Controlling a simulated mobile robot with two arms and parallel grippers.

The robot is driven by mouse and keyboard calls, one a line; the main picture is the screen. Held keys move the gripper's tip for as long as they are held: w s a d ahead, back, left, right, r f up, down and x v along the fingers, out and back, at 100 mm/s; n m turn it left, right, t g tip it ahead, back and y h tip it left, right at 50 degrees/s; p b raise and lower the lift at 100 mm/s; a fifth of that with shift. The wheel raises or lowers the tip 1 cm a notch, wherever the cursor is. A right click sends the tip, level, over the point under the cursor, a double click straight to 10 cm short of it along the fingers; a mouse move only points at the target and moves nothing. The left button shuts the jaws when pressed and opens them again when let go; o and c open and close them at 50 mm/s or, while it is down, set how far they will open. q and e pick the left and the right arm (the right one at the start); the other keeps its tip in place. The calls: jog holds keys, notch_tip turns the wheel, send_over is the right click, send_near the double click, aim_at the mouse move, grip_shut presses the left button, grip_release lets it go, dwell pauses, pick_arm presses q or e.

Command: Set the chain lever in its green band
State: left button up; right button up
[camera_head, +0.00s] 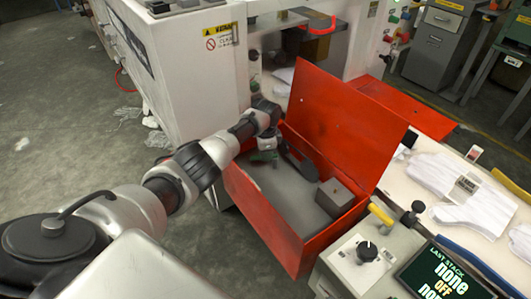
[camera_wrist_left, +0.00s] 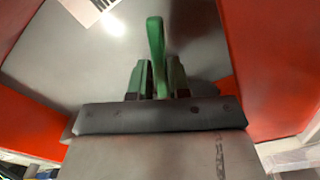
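An open red metal box (camera_head: 262,213) with a raised red lid (camera_head: 345,125) stands in front of the white machine. My left arm reaches into its far left part. My left gripper (camera_head: 265,157) is low inside the box, by something green. In the left wrist view, a narrow upright green piece (camera_wrist_left: 156,42) stands between the two green-sided fingers of my left gripper (camera_wrist_left: 157,82). The fingers sit close on both sides of it and look shut on it. I cannot tell whether this piece is the chain lever, and no separate green band shows clearly. My right gripper is out of view.
Inside the box are a brown block (camera_head: 335,196) and a dark curved part (camera_head: 302,165). To the right are a control panel with a black knob (camera_head: 367,251), a display (camera_head: 446,277) and white gloves (camera_head: 450,180). The box walls rise close around my left gripper.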

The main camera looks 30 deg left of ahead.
pick_arm(q)
grip_shut()
jog(key=n+p, duration=0.2)
jog(key=p, duration=0.1)
jog(key=shift+s+d+r, duration=0.25)
jog(key=shift+d+r, duration=0.05)
jog(key=shift+s+d+f+n+p, duration=0.15)
jog(key=shift+n+p, duration=0.4)
jog(key=shift+n, duration=0.65)
jog(key=shift+d+f+n, duration=0.1)
jog(key=shift+f+n, duration=0.05)
jog(key=shift+n, duration=0.25)
jog(key=o, duration=0.5)
grip_release()
